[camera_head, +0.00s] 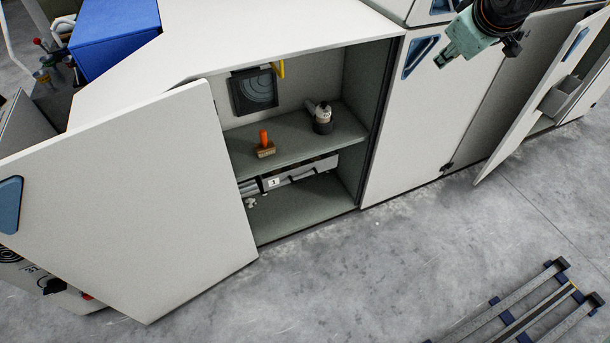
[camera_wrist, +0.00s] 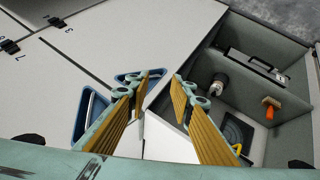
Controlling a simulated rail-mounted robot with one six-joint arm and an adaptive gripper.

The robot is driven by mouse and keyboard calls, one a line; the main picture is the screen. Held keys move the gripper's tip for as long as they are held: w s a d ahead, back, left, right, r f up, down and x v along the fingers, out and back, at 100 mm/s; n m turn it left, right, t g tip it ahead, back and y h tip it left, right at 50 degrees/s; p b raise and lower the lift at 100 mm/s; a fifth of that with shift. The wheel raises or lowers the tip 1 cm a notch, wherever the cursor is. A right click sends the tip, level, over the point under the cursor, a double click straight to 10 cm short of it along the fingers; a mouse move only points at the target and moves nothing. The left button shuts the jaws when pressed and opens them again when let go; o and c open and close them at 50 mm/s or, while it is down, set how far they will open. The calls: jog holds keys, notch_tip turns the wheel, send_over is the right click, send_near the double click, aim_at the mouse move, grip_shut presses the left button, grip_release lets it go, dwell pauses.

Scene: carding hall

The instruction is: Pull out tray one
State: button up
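Tray one (camera_head: 300,174) is a low, pale drawer front with a dark handle and a white label reading 1. It sits under the shelf inside the open cabinet (camera_head: 310,213), and its front also shows in the wrist view (camera_wrist: 250,62). My gripper (camera_head: 441,62) is at the upper right of the head view, outside the cabinet and well apart from the tray. In the wrist view my gripper (camera_wrist: 165,78) has its two ochre-padded fingers spread with nothing between them. Part of the tray is hidden beneath the shelf.
An orange-handled brush (camera_head: 265,146) and a round-based device (camera_head: 322,119) stand on the shelf (camera_head: 295,143). The cabinet's open door (camera_head: 140,205) swings out at left. Another door (camera_head: 530,100) stands open at right. A rack (camera_head: 525,310) lies on the floor.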

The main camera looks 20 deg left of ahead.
jog(key=w+a+f+n+y+p, duration=0.1)
jog(key=w+a+f+n+y, duration=0.3)
jog(key=w+a+f, duration=0.85)
jog(key=w+a+f+n+y+p, duration=0.1)
jog(key=a+f+n, duration=0.25)
jog(key=f, duration=0.65)
jog(key=w+a+f+n+y+p, duration=0.15)
jog(key=f+n, duration=0.25)
jog(key=f, duration=0.6)
jog(key=n+g+y+p, duration=0.2)
jog(key=n+y, duration=0.5)
jog(key=n, duration=0.1)
send_near(305, 179)
jog(key=shift+w+v, duration=0.1)
jog(key=shift+v, duration=0.75)
jog(key=shift+w+v, duration=0.15)
jog(key=shift+v, duration=0.75)
jog(key=shift+f, duration=0.1)
jog(key=shift+b+x, duration=0.85)
jog(key=shift+x, duration=5.95)
jog(key=shift+w+f, duration=0.1)
jog(key=shift+f, duration=0.05)
jog(key=shift+c, duration=0.4)
